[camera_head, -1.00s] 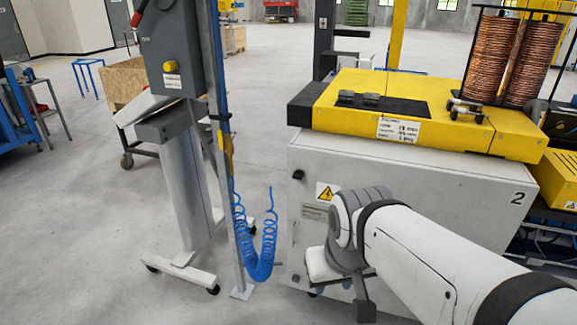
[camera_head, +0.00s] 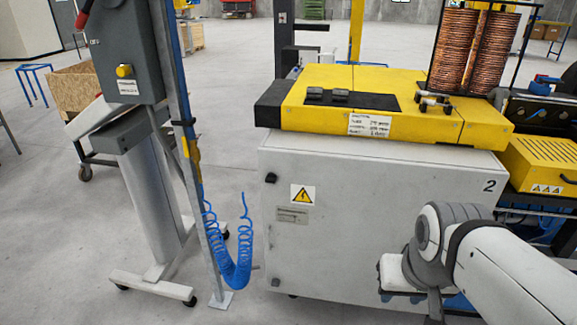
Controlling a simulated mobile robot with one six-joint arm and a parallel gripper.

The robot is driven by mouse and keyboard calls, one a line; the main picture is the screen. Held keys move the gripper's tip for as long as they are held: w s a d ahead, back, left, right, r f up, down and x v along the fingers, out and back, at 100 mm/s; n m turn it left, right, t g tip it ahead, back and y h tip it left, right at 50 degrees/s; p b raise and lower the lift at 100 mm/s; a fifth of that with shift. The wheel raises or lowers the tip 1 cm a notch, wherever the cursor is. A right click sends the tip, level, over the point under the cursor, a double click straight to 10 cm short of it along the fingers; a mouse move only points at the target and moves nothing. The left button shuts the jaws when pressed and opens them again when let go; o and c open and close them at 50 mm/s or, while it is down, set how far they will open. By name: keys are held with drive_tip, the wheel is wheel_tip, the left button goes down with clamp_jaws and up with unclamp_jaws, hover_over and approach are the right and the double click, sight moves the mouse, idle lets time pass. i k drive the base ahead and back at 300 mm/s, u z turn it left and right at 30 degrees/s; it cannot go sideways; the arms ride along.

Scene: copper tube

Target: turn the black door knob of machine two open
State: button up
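Machine two is a light grey cabinet (camera_head: 375,225) with a yellow top and a "2" at its upper right. A small black door knob (camera_head: 271,178) sits at the upper left of its front. A second small dark fitting (camera_head: 276,282) shows low on the left edge. My white and grey arm reaches in from the lower right, in front of the cabinet's lower right. My gripper (camera_head: 435,306) is at the bottom, only partly visible, well to the right of and below the knob. Its fingers cannot be made out clearly.
A grey post with a coiled blue hose (camera_head: 236,262) stands just left of the cabinet. A grey control stand (camera_head: 152,195) on castors is further left. A yellow box (camera_head: 548,165) is at the right. Copper coils (camera_head: 460,55) stand on top behind.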

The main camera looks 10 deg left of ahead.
sight(272, 178)
drive_tip(key=u, duration=0.05)
drive_tip(key=i, duration=1)
drive_tip(key=z, duration=0.05)
